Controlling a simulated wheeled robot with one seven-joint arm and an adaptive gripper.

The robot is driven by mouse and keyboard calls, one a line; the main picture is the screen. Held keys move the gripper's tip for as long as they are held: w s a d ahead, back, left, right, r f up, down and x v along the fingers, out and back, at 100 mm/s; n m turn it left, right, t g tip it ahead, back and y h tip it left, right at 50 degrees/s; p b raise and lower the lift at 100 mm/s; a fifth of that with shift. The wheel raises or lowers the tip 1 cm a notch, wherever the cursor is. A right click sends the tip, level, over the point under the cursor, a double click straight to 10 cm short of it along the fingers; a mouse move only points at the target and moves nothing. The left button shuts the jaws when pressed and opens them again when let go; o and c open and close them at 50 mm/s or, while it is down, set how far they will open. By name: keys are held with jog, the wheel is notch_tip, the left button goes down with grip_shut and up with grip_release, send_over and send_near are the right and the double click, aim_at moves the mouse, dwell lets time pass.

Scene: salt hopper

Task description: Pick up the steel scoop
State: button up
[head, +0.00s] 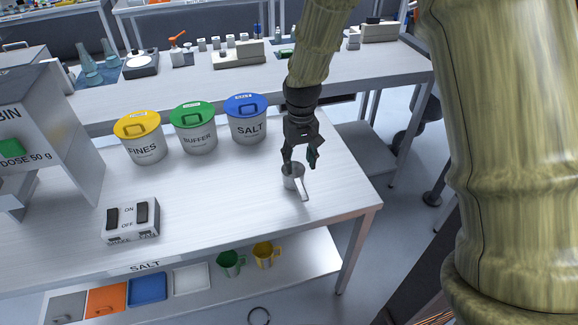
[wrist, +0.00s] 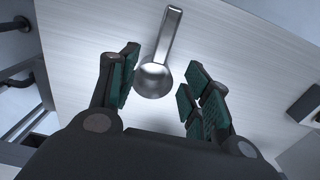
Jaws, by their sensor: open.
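The steel scoop (head: 293,180) lies near the right end of the metal table, its handle pointing toward the table's front edge in the head view. In the wrist view the scoop (wrist: 155,80) shows its round bowl between the two finger tips and its handle running away to the top. My gripper (head: 300,160) is just above the bowl, pointing down. In the wrist view my gripper (wrist: 160,85) is open, with its green-padded fingers on either side of the bowl and apart from it. I cannot tell the exact height between fingers and scoop.
Lidded FINES (head: 143,145), BUFFER (head: 198,138) and SALT (head: 248,130) canisters stand left of my gripper. A switch box (head: 131,221) sits at the front left, a hopper stand (head: 75,135) at the far left. The table between the switch box and scoop is clear.

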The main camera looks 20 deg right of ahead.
aim_at(299, 184)
jog(key=shift+s+d+f, duration=0.1)
jog(key=shift+s+f, duration=0.15)
jog(key=shift+f, duration=0.45)
jog(key=f+p, duration=0.1)
jog(key=f, duration=0.2)
jog(key=shift+w, duration=0.2)
jog(key=shift+s+f, duration=0.3)
jog(key=shift+f, duration=0.35)
jog(key=shift+a+f+p, duration=0.2)
jog(key=shift+f+p, duration=0.8)
jog(key=shift+f, duration=1.3)
jog(key=shift+s, duration=0.1)
grip_shut()
